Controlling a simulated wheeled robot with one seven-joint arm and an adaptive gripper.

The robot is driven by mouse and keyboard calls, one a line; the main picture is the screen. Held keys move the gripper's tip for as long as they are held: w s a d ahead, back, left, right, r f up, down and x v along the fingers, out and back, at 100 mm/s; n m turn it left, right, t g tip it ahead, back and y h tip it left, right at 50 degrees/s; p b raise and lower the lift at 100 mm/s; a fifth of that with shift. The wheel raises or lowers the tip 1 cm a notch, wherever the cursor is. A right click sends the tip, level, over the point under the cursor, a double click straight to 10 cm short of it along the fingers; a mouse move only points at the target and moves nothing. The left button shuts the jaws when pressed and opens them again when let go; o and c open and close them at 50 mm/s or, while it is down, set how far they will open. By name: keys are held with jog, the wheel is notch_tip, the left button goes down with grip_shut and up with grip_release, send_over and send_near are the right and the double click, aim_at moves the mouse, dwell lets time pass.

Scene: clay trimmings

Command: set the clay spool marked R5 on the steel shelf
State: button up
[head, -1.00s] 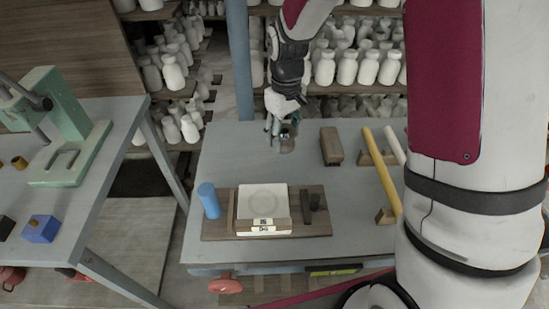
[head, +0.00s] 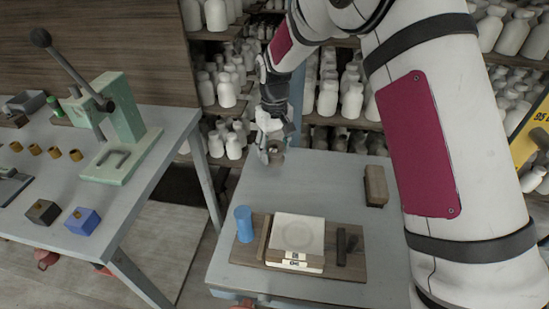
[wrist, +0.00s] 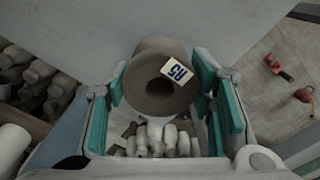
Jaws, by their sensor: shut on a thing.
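My gripper (head: 272,153) is shut on a grey-brown clay spool (wrist: 158,80) at the back left of the grey workbench. In the wrist view its teal-lined fingers (wrist: 165,95) press on the spool from both sides. The spool's round end with a dark central hole faces the wrist camera. A white tag (wrist: 178,72) with blue characters sits on its rim; it is tilted and looks like R5, though not crisply readable. In the head view the spool (head: 277,156) is small and partly covered by the fingers. I cannot pick out the steel shelf with certainty.
The workbench (head: 330,185) carries a board with a white tile (head: 298,234), a blue cylinder (head: 244,224) and a brown block (head: 376,186). Racks of white bottles (head: 328,98) stand behind. A left table holds a green press (head: 122,130), blue block (head: 83,221) and several brass rings.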

aim_at(274, 159)
jog(key=shift+f, duration=1.7)
jog(key=shift+f, duration=0.15)
jog(key=o, duration=1.4)
